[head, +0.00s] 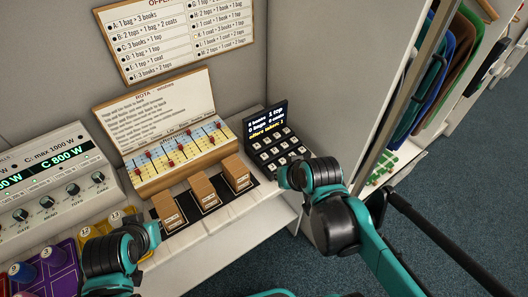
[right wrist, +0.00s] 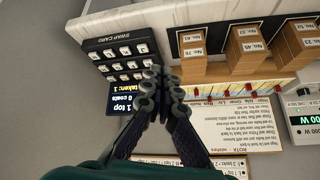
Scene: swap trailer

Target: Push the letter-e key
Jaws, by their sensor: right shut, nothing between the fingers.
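The black keypad (head: 265,141) with rows of light keys stands at the right end of the shelf, under a small lit screen (head: 264,118). It shows upside down in the right wrist view (right wrist: 101,62), marked "SWAP CARD". The key letters are too small to read, so I cannot tell which is the letter-e key. My right gripper (right wrist: 164,74) is shut and empty, its tips in front of the keypad's right side in that view; I cannot tell whether they touch it. In the head view my left wrist is at the lower left, its fingers hidden.
Several brown card boxes (head: 235,171) stand on a black strip left of the keypad. Behind them is a slider board (head: 180,152) with a rota sheet (head: 155,108). A power unit (head: 60,178) is at far left. A partition wall rises right of the keypad.

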